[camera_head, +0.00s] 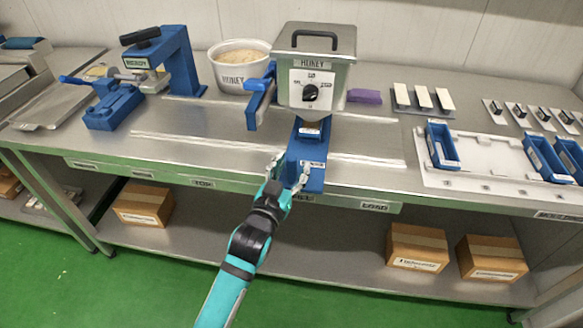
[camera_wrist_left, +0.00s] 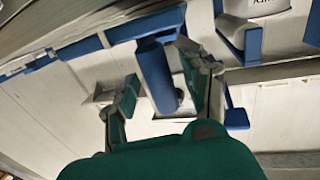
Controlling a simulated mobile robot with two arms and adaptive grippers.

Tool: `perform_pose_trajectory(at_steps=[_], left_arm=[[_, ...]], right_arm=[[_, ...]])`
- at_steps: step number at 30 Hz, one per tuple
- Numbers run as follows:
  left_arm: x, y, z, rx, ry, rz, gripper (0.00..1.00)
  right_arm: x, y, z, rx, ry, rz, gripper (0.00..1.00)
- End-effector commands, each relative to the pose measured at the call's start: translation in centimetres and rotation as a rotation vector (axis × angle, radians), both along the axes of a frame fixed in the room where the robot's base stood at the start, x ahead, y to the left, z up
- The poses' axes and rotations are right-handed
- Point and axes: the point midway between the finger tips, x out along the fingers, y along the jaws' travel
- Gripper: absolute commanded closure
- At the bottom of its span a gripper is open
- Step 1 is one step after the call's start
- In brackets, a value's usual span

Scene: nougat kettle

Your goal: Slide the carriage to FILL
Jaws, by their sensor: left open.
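The blue carriage (camera_head: 313,180) stands on the metal rails at the front of the bench, in line with the kettle. The steel kettle (camera_head: 325,62), marked HONEY, has a black dial on its front. My left gripper (camera_head: 287,173) is open at the left front side of the carriage. In the left wrist view a blue upright post (camera_wrist_left: 153,75) shows between its two spread fingers; I cannot tell whether either touches it. A front-edge label near the carriage is partly hidden by the gripper. The LOAD label (camera_head: 374,207) is to its right. My right gripper is out of view.
A blue press (camera_head: 177,62) and a white tub (camera_head: 240,68) stand to the left and behind. A white tray (camera_head: 483,172) with blue moulds lies to the right. The rail strip (camera_head: 180,143) left of the carriage is clear. Boxes sit on the lower shelf.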

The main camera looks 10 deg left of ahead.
Motion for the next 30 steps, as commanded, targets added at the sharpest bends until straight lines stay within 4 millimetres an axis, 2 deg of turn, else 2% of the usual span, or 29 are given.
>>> perform_pose_trajectory(at_steps=[8,11,21,25,30], left_arm=[[-0.6,0.2,0.2,-0.001,-0.003,0.001,0.52],[-1.9,0.5,0.1,0.000,-0.002,0.001,0.52],[-8.9,2.1,0.0,-0.001,0.002,0.001,0.52],[-10.6,2.5,0.0,-0.001,0.000,0.001,0.52],[-11.6,2.8,0.1,0.000,0.000,0.001,0.52]], right_arm=[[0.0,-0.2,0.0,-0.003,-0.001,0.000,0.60],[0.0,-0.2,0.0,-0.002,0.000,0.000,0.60],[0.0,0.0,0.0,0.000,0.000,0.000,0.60],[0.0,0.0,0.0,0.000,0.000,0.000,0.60],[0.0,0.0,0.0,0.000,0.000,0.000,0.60]])
